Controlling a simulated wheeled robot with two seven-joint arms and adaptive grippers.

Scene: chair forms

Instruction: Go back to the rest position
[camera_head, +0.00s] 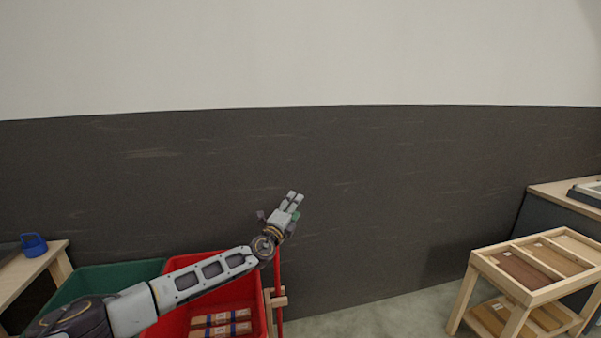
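My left arm reaches in from the bottom left across the red bin. My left gripper (293,198) is raised in front of the dark wall panel, its fingers pointing up and close together. I see no object between the fingertips, but the view is too small to tell whether they are open or shut. A thin red upright bar (278,295) shows just below the gripper's wrist; whether they touch is unclear. My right gripper is not in view.
A red bin (255,292) holding brown packs (220,318) and a green bin (95,279) stand below my arm. A table at left carries a blue object (33,246). A wooden rack with brown panels (490,262) stands right, near a counter (560,196). Floor between is clear.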

